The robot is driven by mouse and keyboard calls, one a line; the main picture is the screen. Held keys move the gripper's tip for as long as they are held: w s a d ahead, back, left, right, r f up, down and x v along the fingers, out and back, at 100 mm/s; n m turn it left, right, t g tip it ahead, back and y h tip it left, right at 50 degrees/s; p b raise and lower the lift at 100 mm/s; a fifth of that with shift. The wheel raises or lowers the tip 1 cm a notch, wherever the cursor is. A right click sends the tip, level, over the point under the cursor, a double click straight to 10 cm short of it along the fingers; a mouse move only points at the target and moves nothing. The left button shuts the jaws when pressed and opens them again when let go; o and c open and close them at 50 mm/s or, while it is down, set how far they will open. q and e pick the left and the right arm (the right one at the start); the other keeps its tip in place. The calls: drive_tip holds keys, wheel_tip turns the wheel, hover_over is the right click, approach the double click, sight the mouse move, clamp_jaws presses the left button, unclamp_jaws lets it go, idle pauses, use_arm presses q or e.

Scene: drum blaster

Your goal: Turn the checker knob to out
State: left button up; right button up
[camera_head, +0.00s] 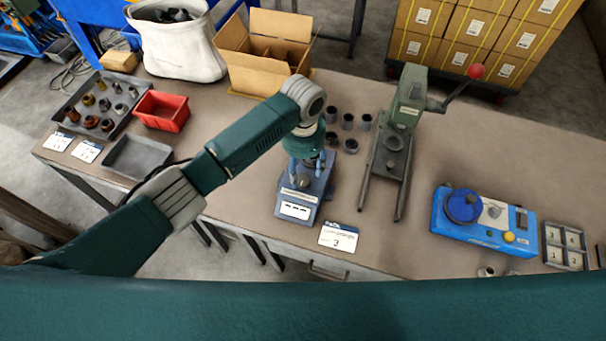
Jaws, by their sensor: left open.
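A blue-grey box-shaped device (311,209) with a white label on its sloped front stands near the table's front edge, in the middle of the head view. A small dark knob (303,181) shows on its upper face; its setting is too small to read. I cannot tell for certain that this device is the checker. My left gripper (306,168) is open and points down right above the knob, with its fingers close around or just over it. Contact cannot be made out. The back of the device is partly hidden by my left arm. My right gripper is not in view.
A green lever press (405,115) with a red-knobbed handle stands right of the device, beside several dark cups (348,121). Further right is a blue unit (480,232) with a round blue top and yellow button. A red bin (161,110) and open cardboard box (262,70) stand left.

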sight(303, 179)
use_arm(q)
wheel_tip(303, 179, up, 8)
idle(0.7)
drive_tip(key=s+a+f+n+t+h, duration=0.1)
drive_tip(key=s+f+n+h, duration=0.1)
drive_tip(key=s+f, duration=0.3)
drive_tip(key=s+a+f+n+h, duration=0.1)
drive_tip(key=s+f+n, duration=0.1)
drive_tip(key=s, duration=0.6)
drive_tip(key=s+a+n+t+y, duration=0.1)
drive_tip(key=s+a+n, duration=0.2)
drive_tip(key=s+a, duration=0.45)
drive_tip(key=s+a+n+t+y, duration=0.25)
drive_tip(key=s+a, duration=0.25)
drive_tip(key=a, duration=0.6)
wheel_tip(303, 179, down, 29)
drive_tip(key=s+g+b, duration=0.2)
drive_tip(key=b, duration=0.3)
drive_tip(key=s+a+f+b, duration=0.1)
drive_tip(key=s+f+b, duration=0.1)
drive_tip(key=s+f, duration=0.6)
drive_tip(key=s+a+f+g+b, duration=0.1)
drive_tip(key=s+a+f+b, duration=0.1)
drive_tip(key=s+f, duration=0.7)
wheel_tip(303, 179, down, 5)
drive_tip(key=shift+s+r+b, duration=0.1)
drive_tip(key=shift+s+b, duration=0.15)
drive_tip(key=shift+b, duration=0.2)
